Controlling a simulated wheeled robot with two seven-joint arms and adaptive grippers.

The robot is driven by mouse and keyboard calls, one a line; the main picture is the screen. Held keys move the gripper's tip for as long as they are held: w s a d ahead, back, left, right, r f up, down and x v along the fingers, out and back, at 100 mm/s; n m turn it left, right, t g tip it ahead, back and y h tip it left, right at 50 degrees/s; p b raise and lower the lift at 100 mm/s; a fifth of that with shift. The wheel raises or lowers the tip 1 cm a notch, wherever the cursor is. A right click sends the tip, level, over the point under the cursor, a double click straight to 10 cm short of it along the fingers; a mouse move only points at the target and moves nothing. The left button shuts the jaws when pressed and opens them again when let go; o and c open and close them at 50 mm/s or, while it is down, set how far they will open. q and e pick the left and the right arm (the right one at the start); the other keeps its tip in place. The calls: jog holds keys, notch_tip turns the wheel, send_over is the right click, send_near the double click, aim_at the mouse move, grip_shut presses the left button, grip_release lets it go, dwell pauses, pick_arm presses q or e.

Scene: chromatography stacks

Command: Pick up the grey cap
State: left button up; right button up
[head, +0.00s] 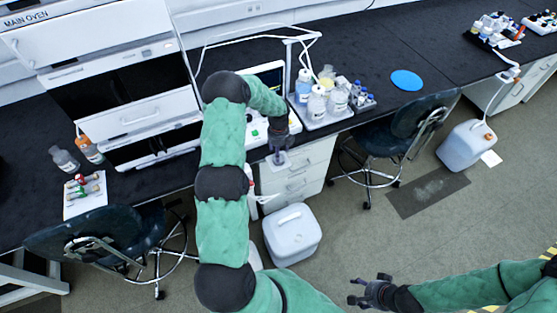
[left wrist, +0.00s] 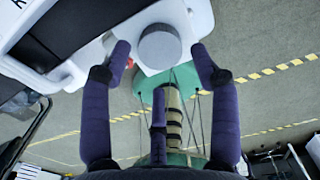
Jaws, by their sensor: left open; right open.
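The grey cap (left wrist: 160,48) shows in the left wrist view as a round grey disc on a white piece (left wrist: 170,20). My left gripper (left wrist: 160,66) is open, with one purple finger to the left of the cap, one to the right and a third below it in the picture. I see gaps between the fingers and the cap. In the head view my left gripper (head: 278,155) is over the bench's front edge, and I cannot make out the cap there. My right gripper (head: 370,290) is open and empty, low over the floor.
On the black bench (head: 370,62), a tray of bottles (head: 318,118) stands right of my left gripper. The main oven (head: 120,85) stands to its left. A white jug (head: 292,234) is on the floor below. Chairs (head: 405,135) stand at the bench.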

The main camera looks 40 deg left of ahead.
pick_arm(q)
notch_tip(320, 180, down, 4)
jog(key=shift+s+d+f+b, duration=0.1)
jog(key=shift+f+b, duration=0.1)
jog(key=shift+b, duration=0.2)
jog(key=c, duration=0.6)
jog(key=shift+c, duration=0.2)
jog(key=shift+r, duration=0.15)
